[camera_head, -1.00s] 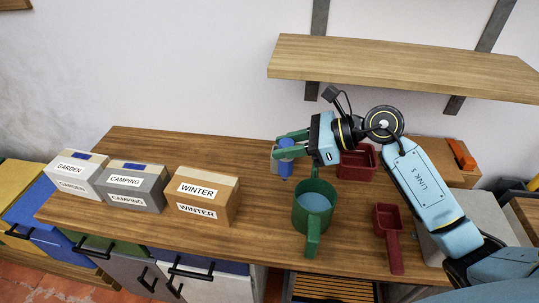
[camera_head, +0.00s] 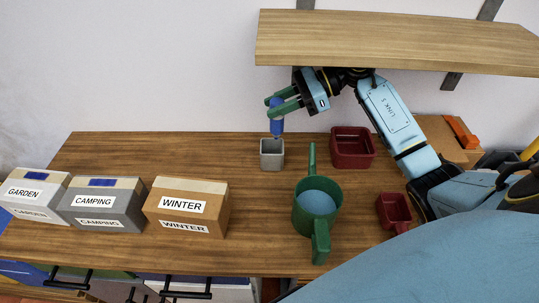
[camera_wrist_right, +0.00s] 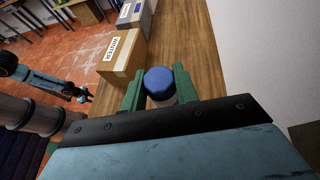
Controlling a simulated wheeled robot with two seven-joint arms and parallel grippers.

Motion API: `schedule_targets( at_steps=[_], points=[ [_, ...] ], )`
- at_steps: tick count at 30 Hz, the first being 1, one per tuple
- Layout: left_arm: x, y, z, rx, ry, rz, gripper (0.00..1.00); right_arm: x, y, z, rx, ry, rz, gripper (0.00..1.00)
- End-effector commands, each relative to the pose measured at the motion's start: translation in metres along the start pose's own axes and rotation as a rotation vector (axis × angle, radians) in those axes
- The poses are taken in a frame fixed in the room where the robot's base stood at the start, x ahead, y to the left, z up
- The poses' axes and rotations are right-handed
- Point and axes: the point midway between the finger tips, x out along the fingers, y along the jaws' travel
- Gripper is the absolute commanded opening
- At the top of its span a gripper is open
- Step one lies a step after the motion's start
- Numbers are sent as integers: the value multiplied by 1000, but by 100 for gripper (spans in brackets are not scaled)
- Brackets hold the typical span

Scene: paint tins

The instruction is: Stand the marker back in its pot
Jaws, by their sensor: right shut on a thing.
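The blue marker (camera_head: 277,125) is upright between the green fingers of my right gripper (camera_head: 284,107). The right gripper is shut on it. Its lower end is just above or at the mouth of the small grey pot (camera_head: 271,160), towards the right of the opening; I cannot tell whether it is inside. In the wrist view the marker's round blue end (camera_wrist_right: 158,81) shows between the fingers, and the pot is not clearly seen. My left gripper (camera_wrist_right: 86,95) shows small at the left of the wrist view, too small to judge.
A green can (camera_head: 303,218) with blue contents stands in front of the pot. A red bin (camera_head: 352,160) and a red scoop (camera_head: 393,209) are to the right. Three labelled boxes, including WINTER (camera_head: 160,213), stand left. A wooden shelf (camera_head: 390,40) hangs above the right arm.

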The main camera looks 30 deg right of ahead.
Motion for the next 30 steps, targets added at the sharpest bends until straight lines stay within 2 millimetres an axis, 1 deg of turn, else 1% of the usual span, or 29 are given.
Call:
schedule_targets(
  at_steps=[6,10,14,20,21,26,30],
  points=[
    [12,0,0,0,2,0,36,12,0,-26,3,0,1,7],
    [17,0,-2,1,6,-1,36,17,0,-38,1,2,1,7],
    [18,-2,-4,2,9,-3,36,19,1,-43,1,3,2,7],
    [17,-4,-4,4,10,-6,36,20,1,-43,1,5,4,7],
    [17,-5,-4,4,10,-6,36,20,1,-44,1,5,4,33],
    [17,-7,-4,5,9,-9,36,20,1,-44,1,6,4,54],
    [17,-7,-4,5,9,-9,36,20,1,-44,1,6,5,55]
  ],
)
